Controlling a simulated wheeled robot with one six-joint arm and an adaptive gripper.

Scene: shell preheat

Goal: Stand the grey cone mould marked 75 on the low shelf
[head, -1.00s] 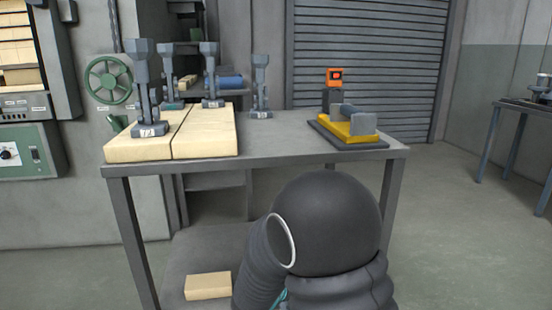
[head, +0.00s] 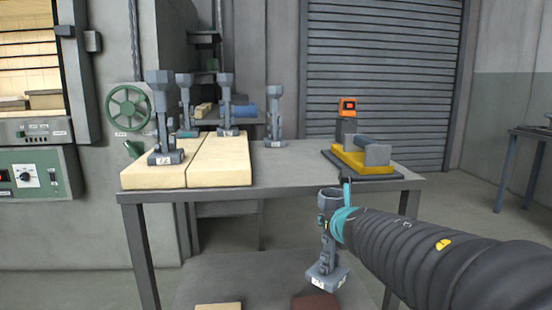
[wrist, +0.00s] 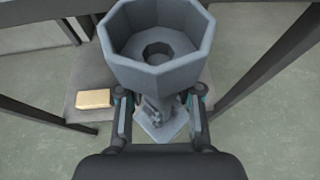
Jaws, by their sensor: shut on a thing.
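A grey mould (head: 329,250) with a wide octagonal top and a square base hangs upright in my gripper (head: 338,222), in front of the workbench. White labels show on its base, but the number is too small to read. The wrist view looks down into its hollow top (wrist: 157,45), and my gripper (wrist: 160,112) is shut around its narrower body. The low shelf (head: 250,285) is under the bench, lower than the held mould. In the wrist view the shelf (wrist: 85,128) shows behind and below the mould, which hides part of it.
Several similar grey moulds stand on the bench, one on a cream block (head: 158,176) at front left. A yellow-based device (head: 362,162) sits at the right. A cream block (head: 218,306) and a dark red block (head: 315,302) show on the shelf. Bench legs (head: 140,255) flank it.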

